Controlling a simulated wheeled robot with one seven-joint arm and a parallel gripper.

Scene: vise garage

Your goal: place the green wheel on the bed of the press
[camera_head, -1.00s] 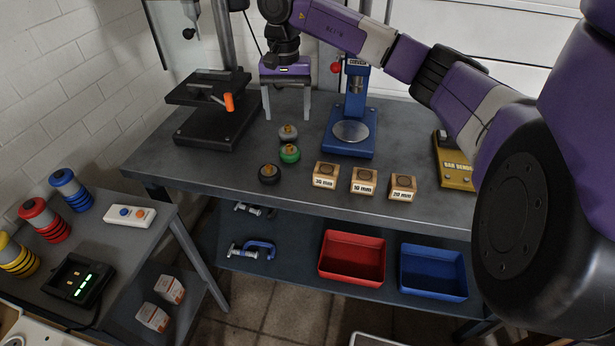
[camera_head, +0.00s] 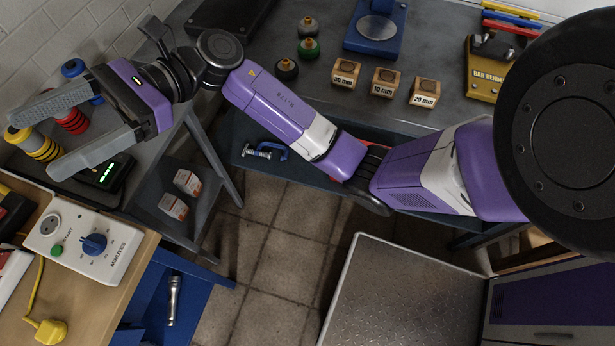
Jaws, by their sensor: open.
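The green wheel (camera_head: 308,48) lies on the dark workbench, between a grey wheel (camera_head: 308,26) behind it and a black wheel (camera_head: 287,68) in front of it. The blue press (camera_head: 375,42) stands to its right, with a round silver bed plate (camera_head: 377,26); its upper part is out of the picture. No wheel shows on the visible bed. My gripper (camera_head: 32,143) is open and empty at the far left, well away from the wheel. Its two grey fingers point left, over the side table with the coloured spools.
Labelled wooden blocks (camera_head: 384,82) line the bench front, with a yellow bar bender (camera_head: 489,68) to their right. A timer box (camera_head: 83,244) sits on the wooden table at lower left. A blue clamp (camera_head: 266,151) lies on the lower shelf. A metal platform (camera_head: 400,295) stands on the floor.

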